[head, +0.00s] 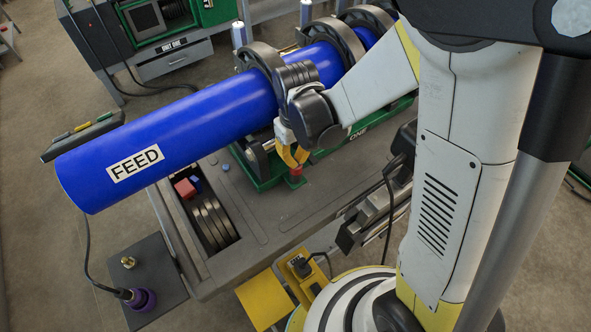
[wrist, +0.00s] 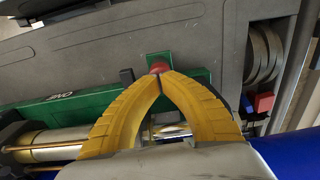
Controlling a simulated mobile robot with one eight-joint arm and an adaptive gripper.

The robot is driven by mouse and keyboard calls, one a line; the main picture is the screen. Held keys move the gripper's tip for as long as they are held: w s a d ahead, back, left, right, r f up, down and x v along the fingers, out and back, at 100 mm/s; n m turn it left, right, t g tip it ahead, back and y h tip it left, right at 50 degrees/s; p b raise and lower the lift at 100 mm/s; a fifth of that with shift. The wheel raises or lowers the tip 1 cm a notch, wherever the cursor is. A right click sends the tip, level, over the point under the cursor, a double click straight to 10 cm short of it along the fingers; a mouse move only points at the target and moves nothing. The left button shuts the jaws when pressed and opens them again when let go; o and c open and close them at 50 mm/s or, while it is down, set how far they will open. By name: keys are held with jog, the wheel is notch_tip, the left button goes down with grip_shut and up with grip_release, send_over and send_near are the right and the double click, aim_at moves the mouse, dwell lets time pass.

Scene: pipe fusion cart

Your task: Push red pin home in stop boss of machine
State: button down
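The red pin (head: 296,171) stands at the front edge of the green machine (head: 262,178), over a small green boss (head: 295,181). In the wrist view the pin's red head (wrist: 158,67) shows just beyond the fingertips. My gripper (head: 295,164) has yellow fingers that point down at the pin. In the wrist view the two fingertips of my gripper (wrist: 160,75) meet with no clear gap, right at the red head. They look in contact with it or very near it. The pin's shaft and its depth in the boss are hidden.
A blue pipe (head: 200,125) marked FEED lies in the machine's dark clamp rings (head: 262,62). A tray in the grey cart top (head: 285,205) holds dark rings (head: 212,222), a red block (head: 185,188) and a blue block (head: 196,181). The cart top before the pin is clear.

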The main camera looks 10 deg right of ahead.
jog(key=shift+f+b, duration=0.45)
jog(key=shift+f, duration=0.15)
jog(key=shift+r+p, duration=2.55)
jog(key=shift+r, duration=1.1)
jog(key=shift+f, duration=0.1)
